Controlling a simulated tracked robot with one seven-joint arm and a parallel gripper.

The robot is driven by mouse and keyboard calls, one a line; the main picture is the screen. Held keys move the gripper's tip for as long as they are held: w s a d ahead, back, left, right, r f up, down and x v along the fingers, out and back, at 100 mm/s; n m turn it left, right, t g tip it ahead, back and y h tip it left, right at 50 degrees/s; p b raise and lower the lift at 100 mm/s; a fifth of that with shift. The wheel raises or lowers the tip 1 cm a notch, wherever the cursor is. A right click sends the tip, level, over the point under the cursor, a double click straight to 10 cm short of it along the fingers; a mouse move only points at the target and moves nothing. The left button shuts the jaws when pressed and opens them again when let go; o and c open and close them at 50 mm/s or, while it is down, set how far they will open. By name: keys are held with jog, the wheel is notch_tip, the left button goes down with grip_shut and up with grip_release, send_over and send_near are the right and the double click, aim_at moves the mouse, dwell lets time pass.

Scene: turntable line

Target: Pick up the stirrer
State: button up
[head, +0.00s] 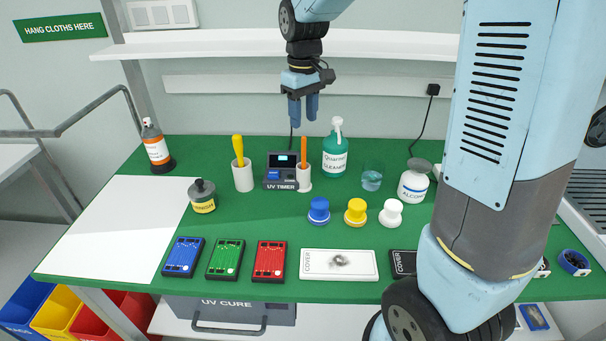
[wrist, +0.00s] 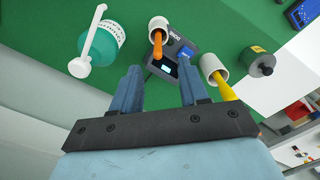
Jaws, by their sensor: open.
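Two handled tools stand in white cups, and I cannot tell which is the stirrer. An orange stick (head: 304,149) leans in a narrow cup (head: 304,181) just right of the UV timer; it also shows in the wrist view (wrist: 157,46). A thick yellow handle (head: 238,148) rises from another cup (head: 243,178) to the left; it shows at the right of the wrist view (wrist: 225,88). Their lower ends are hidden in the cups. My gripper (head: 303,108) is open and empty, pointing down above the orange stick's area, apart from it; its fingers (wrist: 160,78) also show in the wrist view.
The UV timer (head: 283,165) stands between the cups. A green cleaner bottle (head: 335,155) and a glass (head: 372,178) are to the right. Several coloured devices line the front. A shelf (head: 200,46) runs behind my gripper.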

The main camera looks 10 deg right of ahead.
aim_at(304, 151)
notch_tip(304, 151, down, 6)
jog(key=shift+f, duration=0.1)
jog(key=shift+w+d+f, duration=0.1)
jog(key=shift+w+f, duration=0.05)
jog(key=shift+f, duration=1.15)
jog(key=shift+w+f, duration=0.15)
jog(key=shift+f, duration=1.15)
jog(key=shift+c, duration=0.2)
grip_shut()
